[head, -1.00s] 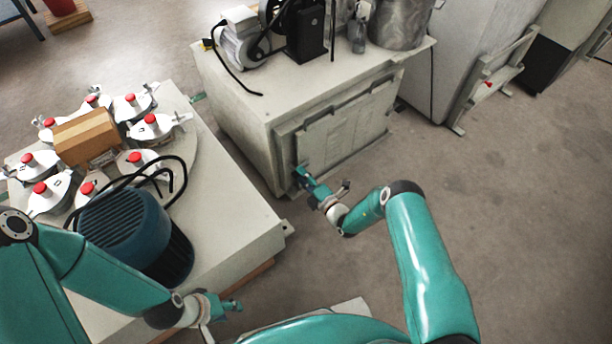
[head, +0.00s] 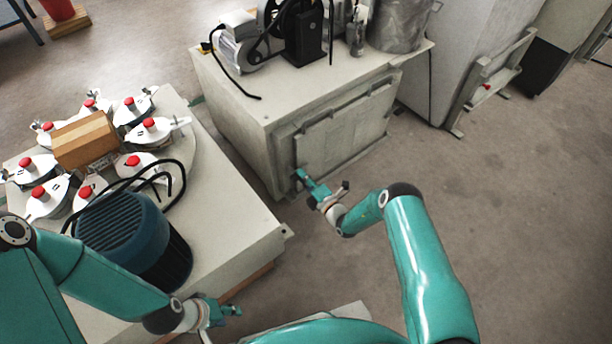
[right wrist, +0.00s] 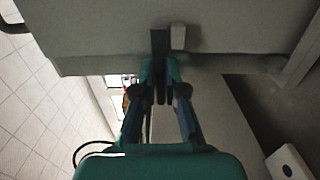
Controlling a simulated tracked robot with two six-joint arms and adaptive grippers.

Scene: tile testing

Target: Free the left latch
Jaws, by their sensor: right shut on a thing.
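The cabinet (head: 240,110) has a framed front panel (head: 345,125). My right gripper (head: 300,176) is at the lower left edge of that panel. In the right wrist view, my right gripper (right wrist: 160,82) is shut on a narrow dark bar, the latch (right wrist: 159,45), on the panel's edge. A small pale block (right wrist: 178,37) sits right beside the latch. In the head view the fingers hide the latch. My left gripper (head: 232,311) is low, by the front corner of the test table, away from the cabinet. Its jaw opening is too small to judge.
The table (head: 235,225) on the left carries a blue motor (head: 130,230), a wooden block (head: 86,139) and several white fixtures with red knobs. A motor (head: 238,45) and a metal drum (head: 400,25) stand on the cabinet. The floor (head: 510,200) to the right is clear.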

